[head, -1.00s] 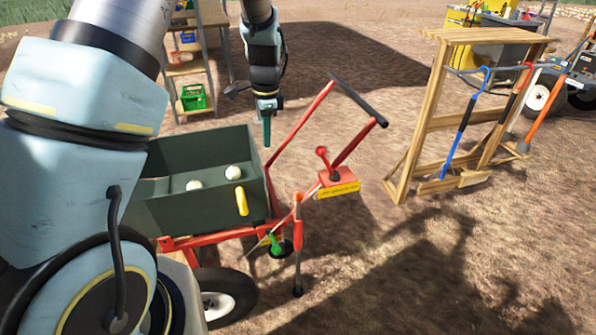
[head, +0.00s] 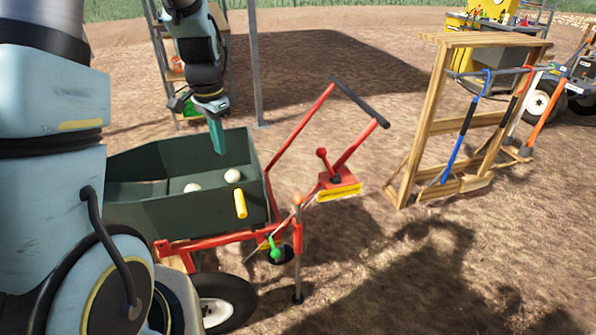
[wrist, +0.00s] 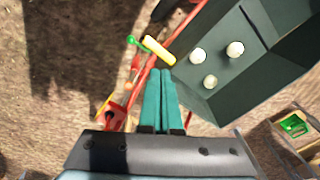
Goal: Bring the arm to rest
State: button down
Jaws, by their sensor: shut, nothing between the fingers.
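My gripper (head: 217,140) is at the end of my arm in the head view, pointing down. Its teal fingers are together and hold nothing. It is in the air at the far edge of the dark green cart bin (head: 165,222), above the bin and touching nothing that I can see. In the wrist view the two fingers (wrist: 163,75) lie side by side, with the bin (wrist: 205,75) beyond and to the right. White onions (wrist: 235,49) lie in the bin, two of them visible in the head view and three in the wrist view.
A wooden rack (head: 435,125) with long-handled tools stands at right. A shelf (head: 172,75) stands behind my arm.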

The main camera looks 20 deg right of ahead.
dwell(0.3)
jog(key=s+a+r+n, duration=0.2)
jog(key=s+a+n, duration=0.3)
jog(key=a, duration=0.2)
jog(key=s+a+r+n+t, duration=0.1)
jog(key=s+a+r+n, duration=0.1)
jog(key=s+a+n, duration=0.3)
jog(key=a+n, duration=0.1)
jog(key=a, duration=0.1)
jog(key=shift+s+a, duration=0.3)
jog(key=shift+a, duration=0.1)
jog(key=shift+r, duration=0.1)
